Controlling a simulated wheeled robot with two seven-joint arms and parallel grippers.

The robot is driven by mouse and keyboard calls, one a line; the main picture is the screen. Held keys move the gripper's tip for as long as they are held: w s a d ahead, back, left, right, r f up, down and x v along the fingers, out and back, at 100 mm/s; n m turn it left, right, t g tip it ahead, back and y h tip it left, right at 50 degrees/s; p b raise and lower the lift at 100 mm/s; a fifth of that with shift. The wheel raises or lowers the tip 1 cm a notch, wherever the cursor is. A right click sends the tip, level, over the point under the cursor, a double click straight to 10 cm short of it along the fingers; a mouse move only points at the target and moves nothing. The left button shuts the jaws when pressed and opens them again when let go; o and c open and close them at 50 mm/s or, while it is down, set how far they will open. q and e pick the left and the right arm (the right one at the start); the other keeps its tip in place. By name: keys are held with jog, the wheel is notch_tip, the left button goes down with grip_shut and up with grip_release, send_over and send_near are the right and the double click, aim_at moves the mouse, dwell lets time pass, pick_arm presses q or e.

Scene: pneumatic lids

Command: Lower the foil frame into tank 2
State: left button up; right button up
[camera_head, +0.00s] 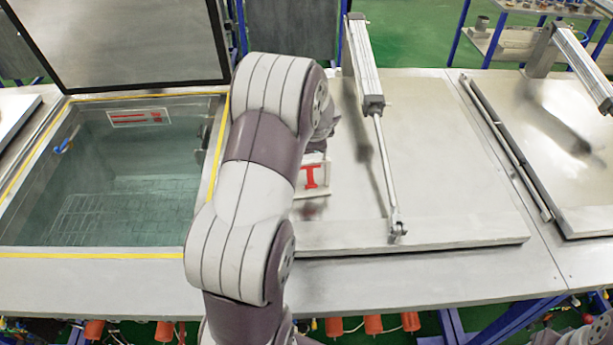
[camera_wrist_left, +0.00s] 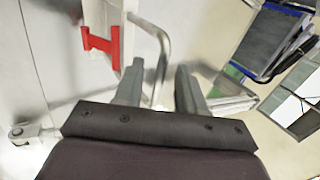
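The open tank (camera_head: 62,255) is at the left of the head view, yellow-edged, with clear liquid and a wire grid low inside. I cannot read which tank is number 2. I cannot pick out a foil frame for sure in either view. My left arm crosses the head view and hides its own gripper there. In the left wrist view my left gripper (camera_wrist_left: 159,66) has its fingers apart. A bent metal bar (camera_wrist_left: 163,38) passes at the gap between them; I cannot tell whether they touch it. My right gripper is not in view.
The open tank's dark lid (camera_head: 135,45) stands raised behind it. The middle lid (camera_head: 455,190) is shut, with a pneumatic cylinder (camera_head: 365,70) over it and a red-marked white plate (camera_head: 312,178) beside my arm. Another shut lid (camera_head: 570,175) lies at the right.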

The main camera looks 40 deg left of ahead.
pick_arm(q)
jog(key=shift+s, duration=0.1)
grip_shut()
jog(key=shift+r+p, duration=1.4)
jog(key=shift+r, duration=0.25)
